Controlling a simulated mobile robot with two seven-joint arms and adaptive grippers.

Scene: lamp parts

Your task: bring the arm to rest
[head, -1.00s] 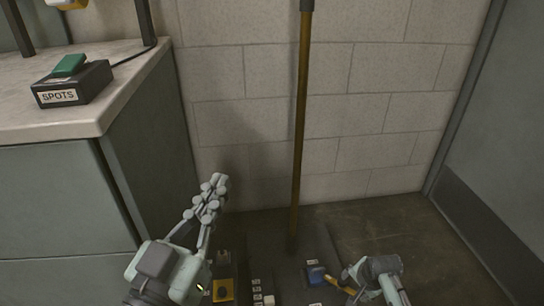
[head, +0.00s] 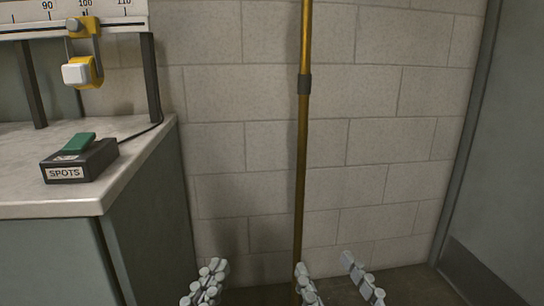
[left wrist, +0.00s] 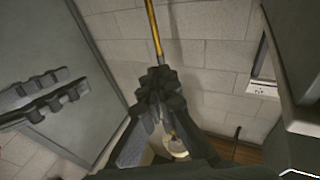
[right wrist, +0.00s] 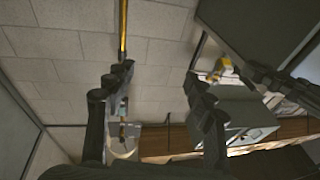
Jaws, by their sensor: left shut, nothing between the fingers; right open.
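My left gripper (head: 212,272) is at the bottom of the head view with its fingers together and nothing between them. It also shows shut in the left wrist view (left wrist: 163,80). My right gripper (head: 324,264) is at the bottom, further right, with its fingers spread apart and empty. The right wrist view shows the same open gap (right wrist: 158,80). A brass pole (head: 302,150) with a dark collar stands upright against the wall. Its lower end is hidden behind the right gripper's left finger; I cannot tell whether they touch.
A counter (head: 60,205) on the left carries a black box (head: 80,165) labelled SPOTS with a green switch. Above it is a numbered scale (head: 60,12) with a yellow slider (head: 85,72). A block wall (head: 390,150) is behind, and a grey panel (head: 500,170) on the right.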

